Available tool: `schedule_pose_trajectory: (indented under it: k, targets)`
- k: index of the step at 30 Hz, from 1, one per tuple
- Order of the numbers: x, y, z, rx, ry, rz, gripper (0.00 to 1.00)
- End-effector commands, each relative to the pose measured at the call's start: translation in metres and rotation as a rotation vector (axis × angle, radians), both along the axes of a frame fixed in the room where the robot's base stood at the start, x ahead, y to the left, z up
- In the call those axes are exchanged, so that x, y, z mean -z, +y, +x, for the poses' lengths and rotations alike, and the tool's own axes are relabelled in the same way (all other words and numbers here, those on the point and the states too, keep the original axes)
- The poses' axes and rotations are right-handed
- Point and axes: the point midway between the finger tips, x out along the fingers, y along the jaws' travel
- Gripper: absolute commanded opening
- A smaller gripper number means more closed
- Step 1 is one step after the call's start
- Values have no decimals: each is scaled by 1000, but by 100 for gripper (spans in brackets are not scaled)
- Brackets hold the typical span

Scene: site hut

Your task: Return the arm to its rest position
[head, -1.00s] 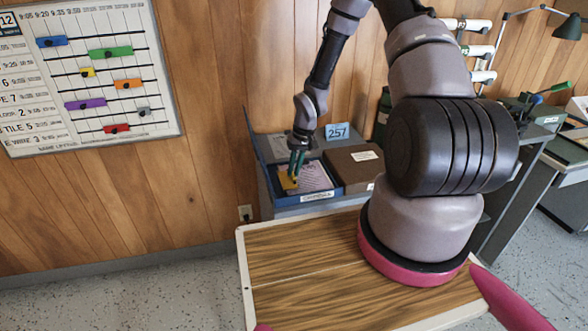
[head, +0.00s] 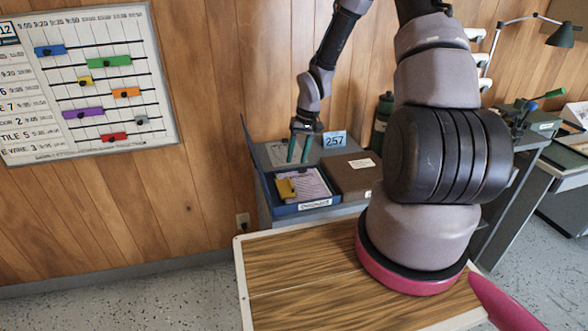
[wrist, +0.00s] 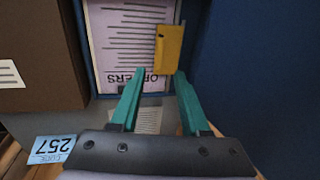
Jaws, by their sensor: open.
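My gripper (head: 298,151) hangs pointing down above the back of a blue tray in the head view. Its two teal fingers are apart with nothing between them. The fingers also show in the wrist view (wrist: 158,100). The blue tray (head: 307,206) holds a printed sheet (head: 312,184) and a yellow tag-like piece (head: 286,188), which lies flat on the left of the sheet. In the wrist view the yellow piece (wrist: 168,48) lies beyond the fingertips, apart from them.
A brown box (head: 352,178) stands right of the tray, with a blue card reading 257 (head: 335,140) and a green bottle (head: 382,120) behind. A wall chart (head: 90,85) hangs at left. A wood-topped surface (head: 300,275) is clear in front.

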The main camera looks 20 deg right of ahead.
Motion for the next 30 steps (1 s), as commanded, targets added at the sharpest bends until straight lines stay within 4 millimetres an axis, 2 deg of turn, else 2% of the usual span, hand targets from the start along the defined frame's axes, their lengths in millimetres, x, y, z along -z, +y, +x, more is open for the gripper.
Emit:
schedule_pose_trajectory:
  k: [3, 6, 17, 20, 23, 30]
  targets:
    - [-15, -3, 0, -1, -1, 0, 46]
    - [-21, -5, 0, 0, 1, 0, 46]
    - [-24, -5, 0, -1, 0, -1, 46]
    - [-35, -8, 0, 2, -11, -16, 46]
    - [-63, -15, 0, 17, -37, -51, 46]
    - [-166, -33, -19, 93, -135, -145, 46]
